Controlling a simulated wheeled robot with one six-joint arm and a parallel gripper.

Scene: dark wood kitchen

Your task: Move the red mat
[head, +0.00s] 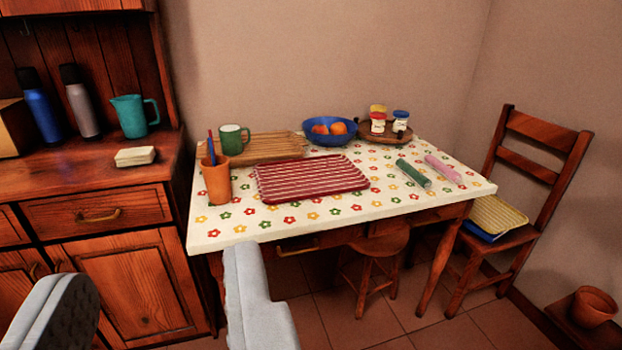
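The red mat (312,179), dark red with pale wavy stripes, lies flat on the table (330,214), which has a white flowered top. The mat is near the middle of the tabletop, in front of the wooden board. My gripper (150,290) shows at the bottom left as two grey fingers set wide apart. It is open, with nothing seen between the fingers, and is apart from the mat, in front of and left of the table.
An orange cup with pens (217,182) stands left of the mat. Behind are a wooden board (275,148), green mug (232,139) and blue fruit bowl (330,130). Green (413,173) and pink (443,168) rolls lie right. A chair (540,150) stands right; a stool (375,250) is below.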

